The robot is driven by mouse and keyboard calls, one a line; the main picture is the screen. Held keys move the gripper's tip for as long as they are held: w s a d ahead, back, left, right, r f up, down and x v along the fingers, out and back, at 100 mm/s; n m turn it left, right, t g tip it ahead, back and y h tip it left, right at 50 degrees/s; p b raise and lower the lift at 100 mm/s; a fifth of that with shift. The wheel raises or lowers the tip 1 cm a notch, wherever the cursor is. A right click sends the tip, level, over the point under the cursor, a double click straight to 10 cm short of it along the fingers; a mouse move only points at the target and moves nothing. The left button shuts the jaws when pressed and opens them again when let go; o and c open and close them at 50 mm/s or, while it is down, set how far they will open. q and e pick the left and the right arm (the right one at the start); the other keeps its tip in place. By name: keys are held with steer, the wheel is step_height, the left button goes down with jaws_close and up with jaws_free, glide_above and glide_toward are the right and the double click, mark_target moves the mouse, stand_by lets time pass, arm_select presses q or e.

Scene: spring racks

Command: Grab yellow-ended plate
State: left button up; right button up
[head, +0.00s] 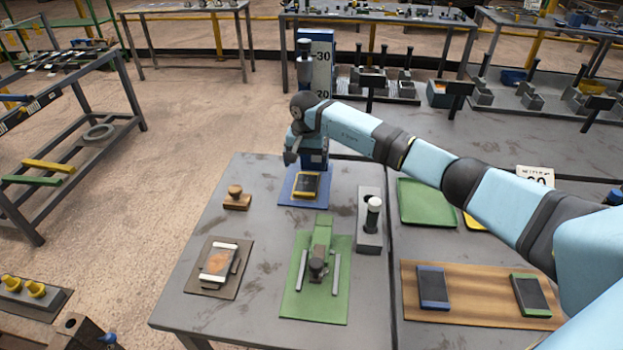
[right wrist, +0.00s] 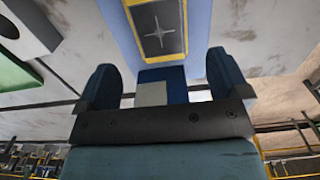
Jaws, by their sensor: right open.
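The yellow-ended plate (head: 306,186) is dark with yellow at its ends. It lies on a blue base (head: 296,200) at the back of the near table. In the right wrist view the plate (right wrist: 159,32) shows a cross-shaped mark and sits beyond the fingertips. My right gripper (head: 292,154) is behind and a little above the plate in the head view. In the right wrist view it (right wrist: 166,75) is open, with nothing between its fingers. My left gripper is in neither view.
A blue post stands behind the plate. A grey block with a white-topped cylinder (head: 373,215) stands to its right, a wooden stamp (head: 237,198) to its left. A green fixture (head: 320,280) is in front. A wooden board (head: 480,295) holds blue-ended and green-ended plates.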

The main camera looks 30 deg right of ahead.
mark_target(306, 183)
steer(key=shift+w+d+f, duration=0.1)
steer(key=shift+f+p, duration=0.55)
steer(key=shift+f, duration=3.05)
steer(key=c, duration=1.4)
steer(key=shift+r, duration=0.1)
steer(key=shift+c, duration=1)
steer(key=shift+r, duration=0.1)
